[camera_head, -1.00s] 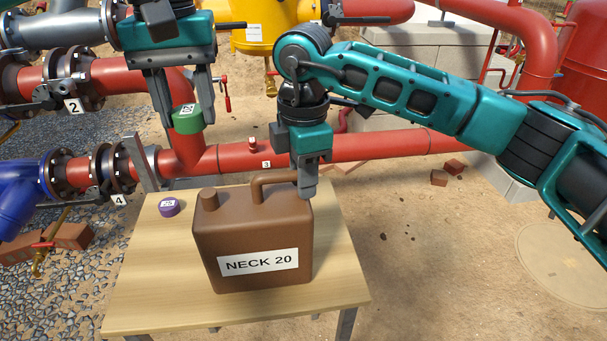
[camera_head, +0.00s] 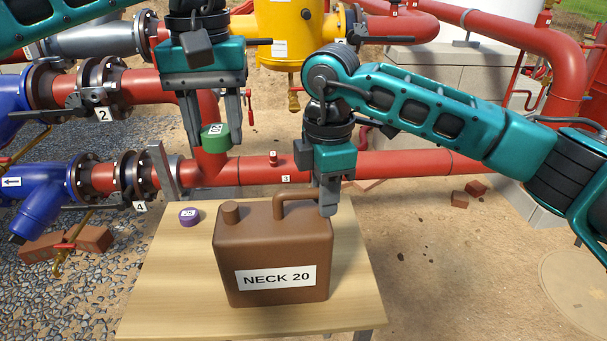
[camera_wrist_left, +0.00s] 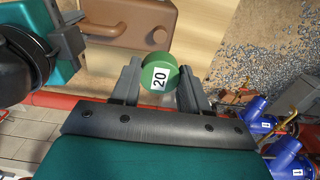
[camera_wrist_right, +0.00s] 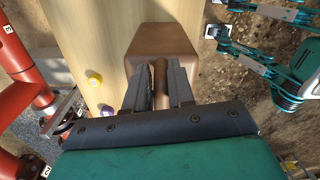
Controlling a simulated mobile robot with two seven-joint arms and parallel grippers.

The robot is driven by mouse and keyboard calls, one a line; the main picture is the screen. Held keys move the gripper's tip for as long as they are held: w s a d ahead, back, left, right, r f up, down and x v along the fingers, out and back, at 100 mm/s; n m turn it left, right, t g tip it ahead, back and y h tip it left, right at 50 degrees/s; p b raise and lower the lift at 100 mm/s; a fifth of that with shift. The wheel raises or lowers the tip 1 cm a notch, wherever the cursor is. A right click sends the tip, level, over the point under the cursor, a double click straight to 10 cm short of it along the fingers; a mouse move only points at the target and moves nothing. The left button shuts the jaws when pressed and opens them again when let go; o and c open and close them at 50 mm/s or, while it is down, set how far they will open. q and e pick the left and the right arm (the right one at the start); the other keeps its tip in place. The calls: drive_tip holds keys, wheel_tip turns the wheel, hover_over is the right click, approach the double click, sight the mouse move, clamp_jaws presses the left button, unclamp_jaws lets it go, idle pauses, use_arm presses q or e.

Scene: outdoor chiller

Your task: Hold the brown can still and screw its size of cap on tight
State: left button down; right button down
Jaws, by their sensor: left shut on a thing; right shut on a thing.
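The brown can (camera_head: 275,245), labelled NECK 20, stands upright on the wooden table. Its neck (camera_head: 230,212) is bare at the top left. My right gripper (camera_head: 328,200) is shut on the can's handle (camera_head: 292,197); the handle also shows between its fingers in the right wrist view (camera_wrist_right: 161,80). My left gripper (camera_head: 214,132) is shut on the green cap (camera_head: 214,137), marked 20, and holds it in the air above and slightly left of the neck. The cap shows between the fingers in the left wrist view (camera_wrist_left: 160,72). The purple cap (camera_head: 189,216), marked 25, lies on the table left of the can.
The wooden table (camera_head: 165,290) has bare room left of and in front of the can. Red pipes (camera_head: 400,163) run behind it. Blue valves (camera_head: 45,175) and loose bricks (camera_head: 90,238) stand at the left.

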sight(229, 207)
use_arm(q)
drive_tip(key=shift+s+f, duration=0.1)
drive_tip(key=shift+f, duration=1.65)
drive_tip(key=shift+f, duration=2.9)
drive_tip(key=shift+s+f, duration=0.1)
drive_tip(key=shift+f, duration=0.15)
drive_tip(key=shift+f, duration=0.95)
